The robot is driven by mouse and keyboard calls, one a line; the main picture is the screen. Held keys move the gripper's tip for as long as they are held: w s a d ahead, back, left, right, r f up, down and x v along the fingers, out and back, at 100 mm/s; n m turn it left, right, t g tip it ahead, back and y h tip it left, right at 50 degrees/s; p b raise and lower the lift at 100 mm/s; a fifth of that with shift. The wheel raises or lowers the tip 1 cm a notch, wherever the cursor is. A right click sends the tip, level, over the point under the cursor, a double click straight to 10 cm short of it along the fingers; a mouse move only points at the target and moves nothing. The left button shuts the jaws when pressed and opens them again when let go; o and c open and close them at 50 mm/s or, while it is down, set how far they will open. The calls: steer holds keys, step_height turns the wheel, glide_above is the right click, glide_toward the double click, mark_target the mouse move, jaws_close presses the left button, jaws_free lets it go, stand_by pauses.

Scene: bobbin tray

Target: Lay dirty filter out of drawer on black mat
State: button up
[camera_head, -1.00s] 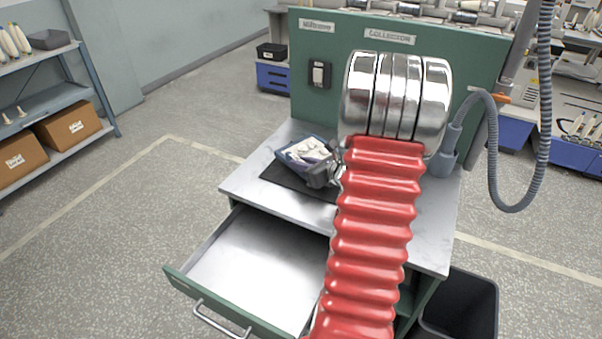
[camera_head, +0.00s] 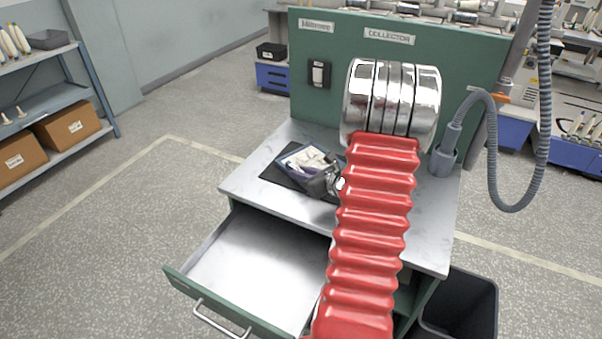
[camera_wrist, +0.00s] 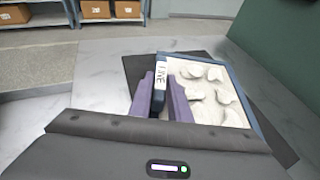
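The dirty filter (camera_head: 303,158) is a flat panel with a blue frame and pale, lumpy grey-stained media. In the wrist view the filter (camera_wrist: 208,90) has a white label on its near edge. My gripper (camera_head: 327,180) holds that edge between its two purple fingers, which also show in the wrist view (camera_wrist: 160,98). The filter is over the black mat (camera_head: 276,174), low and nearly flat; I cannot tell whether its whole underside touches. The mat (camera_wrist: 137,68) shows around the filter in the wrist view. The drawer (camera_head: 262,258) is pulled open and its visible part is empty.
The grey worktop (camera_head: 250,180) is clear left of the mat. A green panel (camera_head: 460,65) with a switch (camera_head: 318,75) rises behind. A grey hose (camera_head: 545,120) hangs at right. A dark bin (camera_head: 465,300) stands at lower right. My red-sleeved arm hides part of the worktop.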

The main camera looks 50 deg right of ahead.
steer(key=o, duration=0.4)
steer(key=shift+c, duration=0.2)
steer(key=v, duration=1.2)
steer(key=shift+r, duration=0.1)
stand_by(0.3)
steer(key=w+a+r+n+g+y, duration=0.2)
steer(key=a+n, duration=0.3)
steer(key=a, duration=0.4)
steer(key=w+a+r+n+g+y, duration=0.1)
steer(key=a+r+n+y, duration=0.15)
steer(key=a+n, duration=0.5)
steer(key=w+a+r+n+g+y, duration=0.15)
steer(key=a+n, duration=0.25)
steer(key=a, duration=0.6)
steer(key=s+a+r+n+g+h, duration=0.1)
steer(key=s+a+n, duration=0.4)
steer(key=n, duration=0.5)
steer(key=s+a+r+n+g+h, duration=0.2)
steer(key=s+a+r+n+h, duration=0.1)
steer(key=s+a+r+n, duration=0.3)
steer(key=a+n, duration=0.2)
steer(key=n, duration=0.2)
steer(key=shift+a+n+h, duration=0.3)
steer(key=shift+a+n, duration=0.05)
